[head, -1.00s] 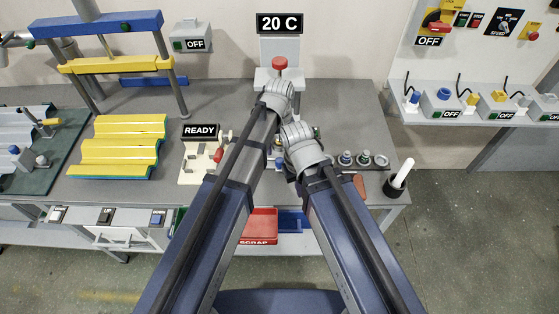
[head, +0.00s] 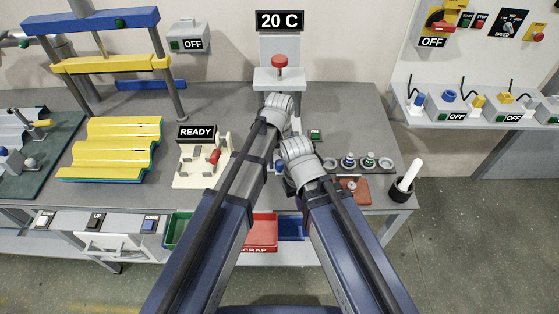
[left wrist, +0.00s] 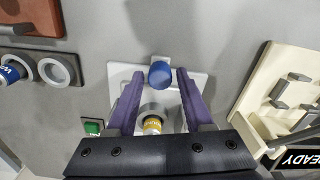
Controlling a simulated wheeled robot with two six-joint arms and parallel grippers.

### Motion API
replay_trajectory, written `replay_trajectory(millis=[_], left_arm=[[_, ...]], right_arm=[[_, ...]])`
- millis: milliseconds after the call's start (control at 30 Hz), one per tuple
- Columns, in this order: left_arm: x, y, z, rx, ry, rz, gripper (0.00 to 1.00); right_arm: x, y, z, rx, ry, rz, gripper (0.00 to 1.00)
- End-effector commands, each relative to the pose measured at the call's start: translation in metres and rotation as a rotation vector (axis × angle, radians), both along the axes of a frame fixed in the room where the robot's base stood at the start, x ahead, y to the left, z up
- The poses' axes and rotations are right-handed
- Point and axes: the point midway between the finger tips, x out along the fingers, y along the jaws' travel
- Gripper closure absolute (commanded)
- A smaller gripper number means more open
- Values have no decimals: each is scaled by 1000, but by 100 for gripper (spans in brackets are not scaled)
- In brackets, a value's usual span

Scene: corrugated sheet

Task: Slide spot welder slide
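A grey upright unit with a red knob (head: 280,60) stands at the table's back, under the 20 C display. I cannot tell for sure that it is the spot welder. In the left wrist view, a pale base plate (left wrist: 117,76) carries a blue cylindrical knob (left wrist: 160,74) and a yellow-labelled cylinder (left wrist: 152,124) in a ring. My left gripper (left wrist: 160,82) is open, its purple fingers on either side of the blue knob, apparently without gripping it. My arms hide most of this plate in the head view. My right wrist (head: 300,155) is beside the left; its fingers are hidden.
A board with a READY sign (head: 197,132) is to the left, also in the left wrist view (left wrist: 301,160). Ring holders with bottles (head: 348,161), a red-brown block (head: 353,190) and a black cup (head: 401,190) are to the right. Corrugated yellow sheets (head: 112,150) lie further left.

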Motion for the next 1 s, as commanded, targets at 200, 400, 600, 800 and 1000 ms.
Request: replay_trajectory(millis=[200, 400, 600, 800, 1000], left_arm=[[0, 0, 0, 0, 0, 0, 74], [0, 0, 0, 0, 0, 0, 96], [1, 0, 0, 0, 0, 0, 100], [26, -1, 0, 0, 0, 1, 100], [81, -2, 0, 0, -1, 2, 100]], right_arm=[[0, 0, 0, 0, 0, 0, 100], [0, 0, 0, 0, 0, 0, 100], [0, 0, 0, 0, 0, 0, 100], [0, 0, 0, 0, 0, 0, 100], [0, 0, 0, 0, 0, 0, 100]])
